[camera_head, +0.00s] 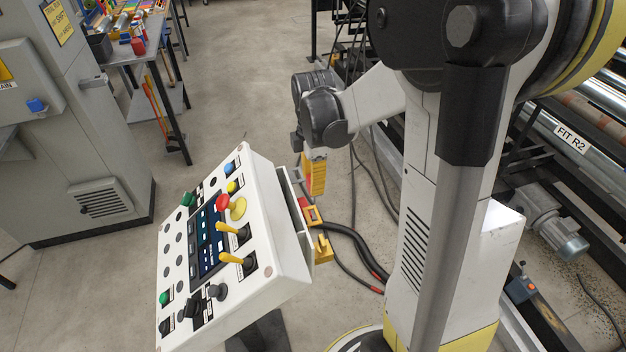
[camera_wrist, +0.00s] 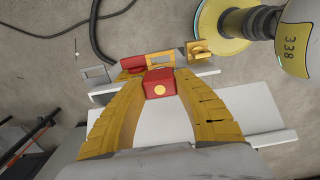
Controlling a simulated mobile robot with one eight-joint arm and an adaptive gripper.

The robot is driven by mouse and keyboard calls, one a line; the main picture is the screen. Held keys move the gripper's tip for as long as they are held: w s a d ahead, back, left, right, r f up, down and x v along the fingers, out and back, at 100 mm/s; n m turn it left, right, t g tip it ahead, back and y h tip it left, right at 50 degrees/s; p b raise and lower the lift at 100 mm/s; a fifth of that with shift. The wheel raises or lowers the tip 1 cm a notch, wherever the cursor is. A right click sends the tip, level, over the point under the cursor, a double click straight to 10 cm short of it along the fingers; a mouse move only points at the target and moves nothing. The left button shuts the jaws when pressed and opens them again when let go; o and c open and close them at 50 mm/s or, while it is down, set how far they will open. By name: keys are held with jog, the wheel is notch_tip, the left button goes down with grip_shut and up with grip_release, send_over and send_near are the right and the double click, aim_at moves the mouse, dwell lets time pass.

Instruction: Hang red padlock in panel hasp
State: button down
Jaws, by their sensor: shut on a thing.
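The red padlock (camera_wrist: 160,88), a red block with a yellow dot, is between the tips of my gripper's yellow fingers (camera_wrist: 154,93) in the wrist view. My gripper (camera_head: 312,197) is shut on it, low at the panel's right side in the head view. The white control panel (camera_head: 262,262) is tilted. At its edge, just beyond the padlock, are a yellow slotted piece (camera_wrist: 160,56) and a second red part (camera_wrist: 132,63). I cannot tell which fitting is the hasp, and the shackle is not clear.
A yellow bracket (camera_head: 323,249) sticks out lower on the panel's side; dark cables (camera_head: 352,240) run beside it. A grey cabinet (camera_head: 75,150) and a workbench (camera_head: 135,48) stand at left. Roller machinery (camera_head: 580,120) is at right. Open floor lies behind the panel.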

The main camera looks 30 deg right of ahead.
jog(key=shift+f+b, duration=1.7)
jog(key=shift+f, duration=0.65)
jog(key=shift+f+b, duration=2.15)
jog(key=shift+f, duration=0.45)
jog(key=c, duration=0.9)
grip_release()
jog(key=shift+c, duration=0.2)
jog(key=shift+r, duration=0.1)
notch_tip(320, 180, up, 12)
jog(key=shift+s, duration=0.1)
